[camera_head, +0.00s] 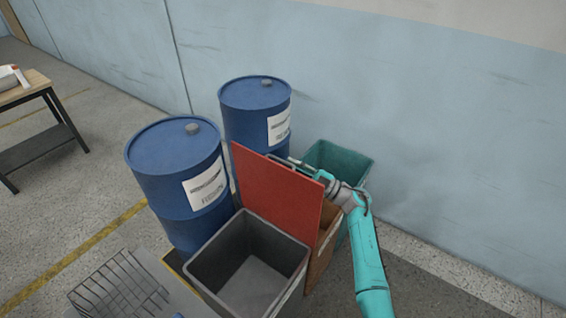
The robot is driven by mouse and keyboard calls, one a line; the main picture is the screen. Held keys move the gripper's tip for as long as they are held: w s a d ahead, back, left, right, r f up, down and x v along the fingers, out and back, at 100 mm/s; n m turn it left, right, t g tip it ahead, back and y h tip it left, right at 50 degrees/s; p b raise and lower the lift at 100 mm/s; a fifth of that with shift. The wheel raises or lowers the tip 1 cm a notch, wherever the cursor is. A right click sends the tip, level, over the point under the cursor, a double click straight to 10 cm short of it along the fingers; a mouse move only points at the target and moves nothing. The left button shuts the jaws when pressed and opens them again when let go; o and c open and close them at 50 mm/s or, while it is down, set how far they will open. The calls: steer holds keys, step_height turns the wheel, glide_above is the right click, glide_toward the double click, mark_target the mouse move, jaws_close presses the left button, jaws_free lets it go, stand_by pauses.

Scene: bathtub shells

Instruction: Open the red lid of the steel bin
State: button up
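The red lid (275,197) stands roughly upright along the back right edge of the steel bin. The grey steel bin (206,265) is open at the top, and its empty-looking inside shows. My gripper (293,163) is at the lid's upper edge, on the far side of the lid from the bin's opening. Its fingers are partly hidden by the lid. I cannot tell whether they touch the lid or whether they are open or shut.
Two blue drums (178,180) (255,112) stand left of and behind the bin. A green bin (340,160) and a brown box (322,250) are behind the lid. A wire basket (120,290) is at front left. A wooden table (30,90) is far left. A blue wall closes the back.

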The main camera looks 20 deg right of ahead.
steer(key=v, duration=0.8)
stand_by(0.4)
